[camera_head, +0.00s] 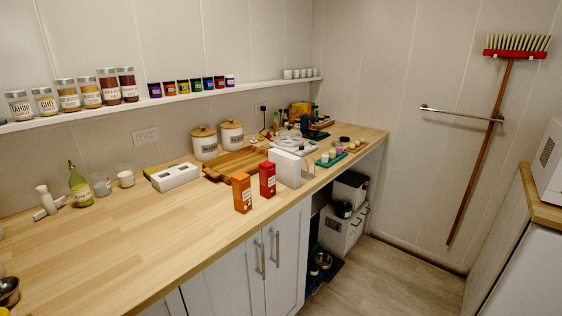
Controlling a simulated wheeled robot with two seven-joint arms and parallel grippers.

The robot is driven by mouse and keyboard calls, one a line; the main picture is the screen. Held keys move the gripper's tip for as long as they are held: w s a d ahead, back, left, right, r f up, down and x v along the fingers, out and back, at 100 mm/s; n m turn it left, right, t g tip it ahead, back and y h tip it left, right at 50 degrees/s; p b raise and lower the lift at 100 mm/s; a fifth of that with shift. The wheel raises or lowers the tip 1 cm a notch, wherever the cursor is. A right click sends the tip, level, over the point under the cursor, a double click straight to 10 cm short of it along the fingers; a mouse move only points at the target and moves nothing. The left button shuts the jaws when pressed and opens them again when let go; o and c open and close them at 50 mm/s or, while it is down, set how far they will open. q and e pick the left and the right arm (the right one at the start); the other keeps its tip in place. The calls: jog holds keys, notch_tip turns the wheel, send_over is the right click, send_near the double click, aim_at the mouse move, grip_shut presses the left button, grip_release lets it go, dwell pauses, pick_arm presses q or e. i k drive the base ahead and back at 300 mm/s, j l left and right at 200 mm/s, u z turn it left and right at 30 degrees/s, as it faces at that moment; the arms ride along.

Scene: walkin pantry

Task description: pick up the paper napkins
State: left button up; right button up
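A white upright block (286,168) stands near the front edge of the wooden counter, behind the red carton. It looks like the paper napkins in a holder, but it is too small to be sure. An orange carton (241,192) and a red carton (267,180) stand just in front of it to the left. Neither of my grippers is in view.
A wooden board (236,163) and two lidded canisters (205,143) stand behind the cartons. A low white box (174,177) lies to the left. A green tray (331,158) with small cups is to the right. The counter's left front (130,245) is mostly clear.

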aim_at(288, 166)
jog(key=i+l+u, duration=0.15)
jog(key=i+l, duration=0.15)
jog(key=i+l+u, duration=0.15)
jog(key=l, duration=0.35)
jog(key=i+l+u, duration=0.15)
jog(key=i+l, duration=0.15)
jog(key=l, duration=0.15)
jog(key=i+l+u, duration=0.15)
jog(key=l, duration=0.3)
jog(key=i+l+u, duration=0.15)
jog(key=l, duration=0.35)
jog(key=i+l+u, duration=0.15)
jog(key=l, duration=0.4)
jog(key=i+l+u, duration=0.15)
jog(key=l, duration=0.4)
jog(key=i+l+u, duration=0.15)
jog(key=l, duration=0.4)
